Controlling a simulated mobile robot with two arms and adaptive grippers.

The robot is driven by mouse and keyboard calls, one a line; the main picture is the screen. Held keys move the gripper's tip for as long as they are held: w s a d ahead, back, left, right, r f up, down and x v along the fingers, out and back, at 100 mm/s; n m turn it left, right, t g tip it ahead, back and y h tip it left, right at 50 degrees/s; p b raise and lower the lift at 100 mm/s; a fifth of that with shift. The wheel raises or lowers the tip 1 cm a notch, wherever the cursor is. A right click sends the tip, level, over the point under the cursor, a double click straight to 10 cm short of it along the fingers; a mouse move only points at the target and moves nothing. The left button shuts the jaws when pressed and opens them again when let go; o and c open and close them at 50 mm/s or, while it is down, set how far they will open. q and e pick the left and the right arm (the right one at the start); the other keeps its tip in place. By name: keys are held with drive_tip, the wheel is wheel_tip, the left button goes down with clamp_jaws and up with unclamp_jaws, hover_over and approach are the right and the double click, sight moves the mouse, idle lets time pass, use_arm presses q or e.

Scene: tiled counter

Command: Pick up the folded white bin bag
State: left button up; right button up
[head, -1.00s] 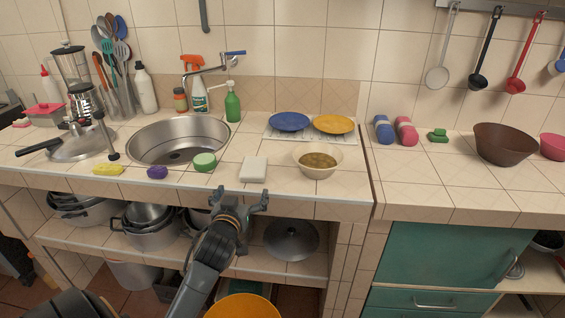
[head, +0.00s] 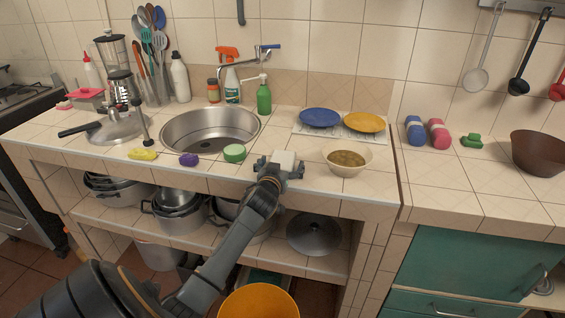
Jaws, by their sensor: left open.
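The folded white bin bag (head: 284,157) is a small flat white block lying near the front edge of the tiled counter, between the green round sponge and the cream bowl. My left gripper (head: 281,164) is open at the counter's front edge, with one finger to the left of the bag and one to the right. The gripper hides the near part of the bag. I cannot tell whether the fingers touch it. My right gripper is not in view.
The green sponge (head: 234,153) is close on the left and the cream bowl (head: 347,170) close on the right. The sink (head: 209,130) lies behind to the left. Blue (head: 320,117) and yellow (head: 364,122) plates stand farther back. An orange bucket (head: 259,302) is below.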

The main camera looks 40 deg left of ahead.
use_arm(q)
drive_tip(key=shift+w+a, duration=0.1)
drive_tip(key=shift+w, duration=0.1)
drive_tip(key=shift+s, duration=0.1)
drive_tip(key=c, duration=1.1)
